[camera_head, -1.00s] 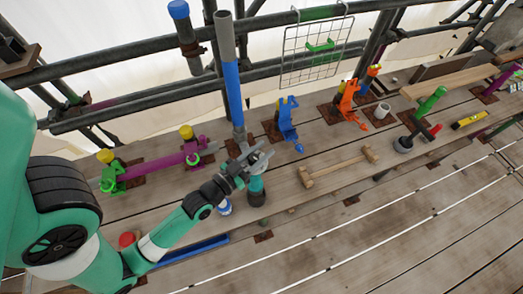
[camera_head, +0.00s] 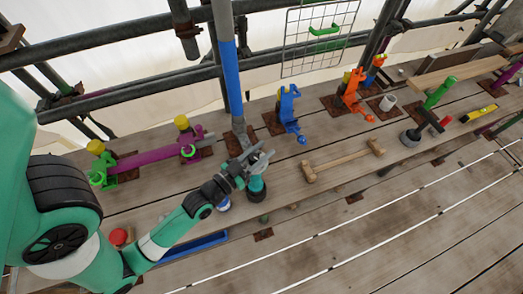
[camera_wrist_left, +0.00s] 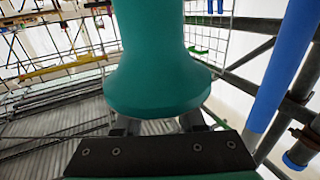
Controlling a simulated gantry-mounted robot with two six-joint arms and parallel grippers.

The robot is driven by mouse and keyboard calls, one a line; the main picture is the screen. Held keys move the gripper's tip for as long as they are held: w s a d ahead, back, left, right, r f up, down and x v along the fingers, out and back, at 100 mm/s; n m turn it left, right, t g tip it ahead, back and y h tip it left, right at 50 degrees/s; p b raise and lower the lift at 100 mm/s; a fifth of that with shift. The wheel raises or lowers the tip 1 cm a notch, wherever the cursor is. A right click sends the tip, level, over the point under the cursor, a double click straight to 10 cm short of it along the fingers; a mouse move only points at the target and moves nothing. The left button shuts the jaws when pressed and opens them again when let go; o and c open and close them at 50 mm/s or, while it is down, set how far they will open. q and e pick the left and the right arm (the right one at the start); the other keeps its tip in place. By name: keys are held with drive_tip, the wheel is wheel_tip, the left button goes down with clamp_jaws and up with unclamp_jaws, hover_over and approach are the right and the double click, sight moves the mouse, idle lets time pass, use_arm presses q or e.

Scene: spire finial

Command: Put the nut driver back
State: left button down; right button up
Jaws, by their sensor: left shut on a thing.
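My left gripper (camera_head: 254,168) is shut on a teal tool (camera_head: 257,184) with a dark lower end, which looks like the nut driver. It is held above the plank deck, in front of the foot of the blue-banded upright post (camera_head: 231,75). In the left wrist view its wide teal body (camera_wrist_left: 160,65) flares toward the jaws and fills the middle. The far end of the tool is hidden there. My right gripper is not in view.
Blue (camera_head: 287,105) and orange (camera_head: 352,95) clamps stand on the planks. A purple bar (camera_head: 150,160) lies left.

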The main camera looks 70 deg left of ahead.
use_arm(q)
drive_tip(key=shift+f+b, duration=2.2)
drive_tip(key=shift+f, duration=0.2)
drive_tip(key=c, duration=0.7)
unclamp_jaws()
drive_tip(key=shift+o, duration=2)
drive_tip(key=shift+f, duration=0.2)
drive_tip(key=o, duration=0.3)
drive_tip(key=shift+f+b, duration=0.55)
drive_tip(key=shift+b, duration=0.05)
drive_tip(key=shift+s, duration=0.1)
